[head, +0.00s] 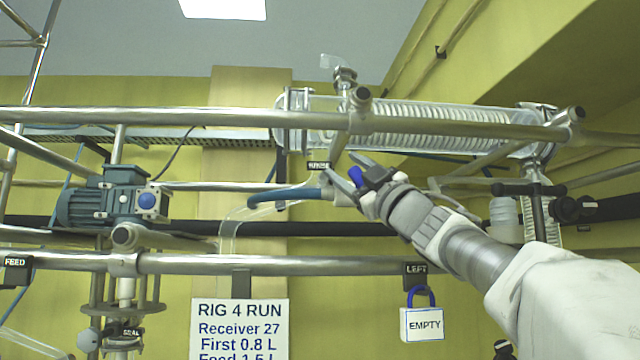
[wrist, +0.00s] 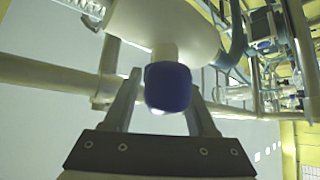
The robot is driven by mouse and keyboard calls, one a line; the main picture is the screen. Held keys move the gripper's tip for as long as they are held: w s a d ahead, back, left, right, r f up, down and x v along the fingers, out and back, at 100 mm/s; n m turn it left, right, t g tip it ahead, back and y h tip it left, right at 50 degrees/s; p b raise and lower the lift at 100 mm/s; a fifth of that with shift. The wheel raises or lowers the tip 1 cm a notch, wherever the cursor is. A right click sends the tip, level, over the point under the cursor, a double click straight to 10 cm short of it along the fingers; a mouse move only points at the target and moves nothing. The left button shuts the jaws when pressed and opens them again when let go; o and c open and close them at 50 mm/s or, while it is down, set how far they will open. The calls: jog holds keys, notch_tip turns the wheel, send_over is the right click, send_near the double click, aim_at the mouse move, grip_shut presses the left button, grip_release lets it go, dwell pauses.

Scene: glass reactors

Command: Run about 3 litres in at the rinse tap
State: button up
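The rinse tap has a blue knob (head: 356,177) and sits under the glass condenser, beside a small black label that seems to read RINSE (head: 319,166). A blue hose (head: 285,194) runs left from the tap. My gripper (head: 350,172) is at the tap with its fingers spread. In the wrist view the blue knob (wrist: 168,88) lies between the two fingers of my gripper (wrist: 164,95). A narrow gap shows on the knob's left; contact on its right I cannot tell. No liquid flow or level can be made out.
A glass condenser with a coil (head: 430,118) lies behind a metal rail (head: 180,117). A lower rail (head: 330,264) carries a LEFT tag and an EMPTY padlock (head: 421,323). A motor (head: 105,200) stands left. A RIG 4 RUN sign (head: 239,330) hangs below.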

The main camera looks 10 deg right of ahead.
jog(key=b+v, duration=0.7)
jog(key=v, duration=1)
jog(key=shift+s, duration=0.25)
jog(key=shift+d+f, duration=0.1)
jog(key=shift+d, duration=0.05)
